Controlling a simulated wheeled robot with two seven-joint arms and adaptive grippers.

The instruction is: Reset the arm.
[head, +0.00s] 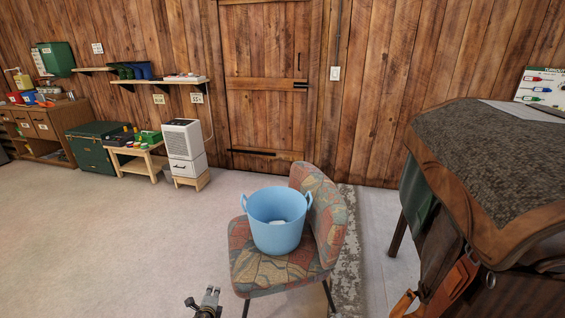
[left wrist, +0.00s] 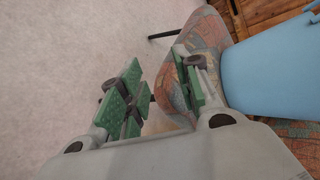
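My left gripper (head: 209,297) shows at the bottom edge of the head view, in front of and to the left of the patterned chair (head: 262,275). In the left wrist view its green-padded fingers (left wrist: 158,90) are spread apart with nothing between them. The chair seat (left wrist: 211,32) and a light blue tub (left wrist: 268,70) lie beyond the right finger. In the head view the tub (head: 275,232) stands upright on the chair seat, with a small pale thing inside. My right gripper is in neither view.
A saddle stand with a grey pad (head: 490,150) rises close on the right. A dehumidifier (head: 184,140), a low wooden table (head: 140,160) and a green chest (head: 92,145) line the back wall. The floor (head: 110,240) at left is clear.

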